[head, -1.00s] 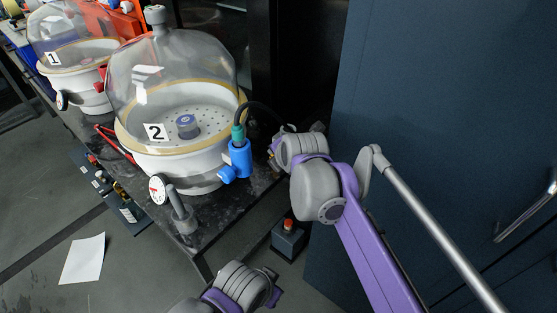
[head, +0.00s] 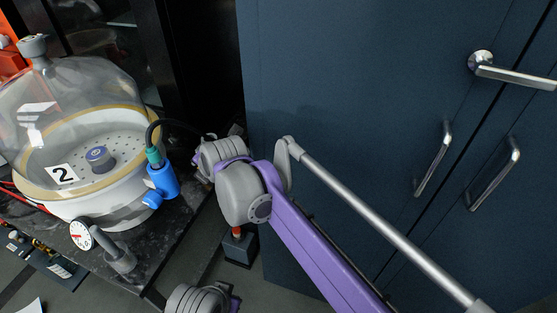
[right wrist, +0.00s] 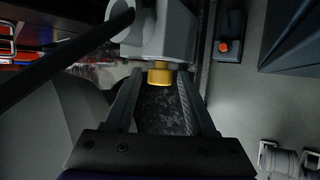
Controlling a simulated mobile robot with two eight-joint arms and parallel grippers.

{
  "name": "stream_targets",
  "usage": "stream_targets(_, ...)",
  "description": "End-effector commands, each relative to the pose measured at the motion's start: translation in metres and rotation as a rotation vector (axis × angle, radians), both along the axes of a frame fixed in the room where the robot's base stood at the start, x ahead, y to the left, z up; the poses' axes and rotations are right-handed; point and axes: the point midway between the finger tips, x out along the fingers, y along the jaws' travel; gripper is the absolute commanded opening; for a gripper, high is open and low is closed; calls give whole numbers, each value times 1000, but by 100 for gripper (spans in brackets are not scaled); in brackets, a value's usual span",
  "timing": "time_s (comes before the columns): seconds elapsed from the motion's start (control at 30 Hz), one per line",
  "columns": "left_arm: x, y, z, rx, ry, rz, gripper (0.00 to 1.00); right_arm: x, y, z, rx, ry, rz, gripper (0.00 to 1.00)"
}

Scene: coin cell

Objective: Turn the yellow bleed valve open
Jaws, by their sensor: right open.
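The yellow bleed valve (right wrist: 160,75) shows in the right wrist view as a short yellow knob under a pale grey body (right wrist: 165,30). My right gripper (right wrist: 160,73) is open, with one dark finger on each side of the knob and gaps visible on both sides. I cannot tell whether the knob is fully between the fingertips in depth. In the head view, the right gripper and the yellow knob are hidden behind my right wrist and the jar fittings. No left gripper fingers show in either view.
Glass bell jar 2 (head: 70,100) stands on the dark bench (head: 150,262), with a blue fitting (head: 162,185) and dial gauge (head: 82,234). A blue-grey cabinet (head: 340,90) stands close on the right. A box with a red-orange button (head: 239,250) is below.

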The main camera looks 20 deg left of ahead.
Motion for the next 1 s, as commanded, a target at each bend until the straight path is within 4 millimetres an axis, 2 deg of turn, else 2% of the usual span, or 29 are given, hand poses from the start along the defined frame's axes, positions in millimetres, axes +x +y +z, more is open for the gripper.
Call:
stream_targets(0.3, -6, 0, 39, 0, -10, 0, 0, -1, 5, 8, -240, 19, 1, 68)
stream_targets(0.47, -7, 0, 48, 0, -13, 0, 0, -1, 5, 9, -366, 28, -1, 68)
stream_targets(1.0, -9, 0, 75, 0, -22, 0, 0, -43, -22, 98, -359, 27, -1, 68)
